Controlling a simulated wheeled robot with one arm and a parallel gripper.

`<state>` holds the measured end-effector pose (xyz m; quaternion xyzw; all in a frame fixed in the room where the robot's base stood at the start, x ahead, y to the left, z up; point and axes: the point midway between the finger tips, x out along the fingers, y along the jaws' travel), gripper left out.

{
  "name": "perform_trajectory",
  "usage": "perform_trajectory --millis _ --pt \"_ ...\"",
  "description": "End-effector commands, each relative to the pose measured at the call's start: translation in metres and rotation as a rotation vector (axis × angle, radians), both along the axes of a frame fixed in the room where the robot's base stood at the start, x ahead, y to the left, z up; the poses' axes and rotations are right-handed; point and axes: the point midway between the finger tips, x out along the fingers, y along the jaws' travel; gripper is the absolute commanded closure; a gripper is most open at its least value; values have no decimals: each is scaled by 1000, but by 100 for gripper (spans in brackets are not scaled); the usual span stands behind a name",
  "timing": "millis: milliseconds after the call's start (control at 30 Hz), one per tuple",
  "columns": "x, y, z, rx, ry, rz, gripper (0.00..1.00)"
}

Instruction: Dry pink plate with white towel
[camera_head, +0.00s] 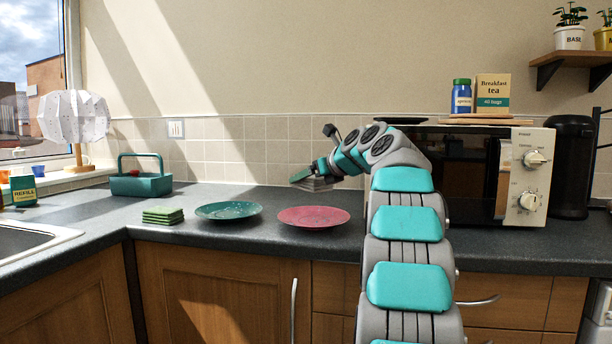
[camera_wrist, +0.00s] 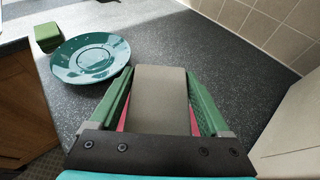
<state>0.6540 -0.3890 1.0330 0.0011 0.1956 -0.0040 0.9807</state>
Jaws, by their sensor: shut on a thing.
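The pink plate (camera_head: 313,217) lies flat on the counter in the head view, with paler specks on its face. In the wrist view only slivers of the pink plate (camera_wrist: 194,122) show beside the fingers. My gripper (camera_head: 313,178) is above the plate's back edge, shut on the white towel (camera_head: 318,185). The towel looks like a folded pad, greyish in the shade. In the wrist view the towel (camera_wrist: 160,100) fills the space between the green fingers of my gripper (camera_wrist: 160,90). I cannot tell whether the towel touches the plate.
A teal plate (camera_head: 228,211) with specks lies left of the pink one. A stack of green cloths (camera_head: 162,216) and a teal caddy (camera_head: 141,183) are farther left. The microwave (camera_head: 470,178) stands at the right. The counter behind the plates is clear.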

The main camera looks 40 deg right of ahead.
Motion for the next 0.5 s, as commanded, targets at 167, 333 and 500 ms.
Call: perform_trajectory --millis 167,333,500 --pt "0 1 -5 1 -1 1 75" --pt "-1 2 -20 1 1 1 75" --pt "-1 1 -44 1 2 0 75"
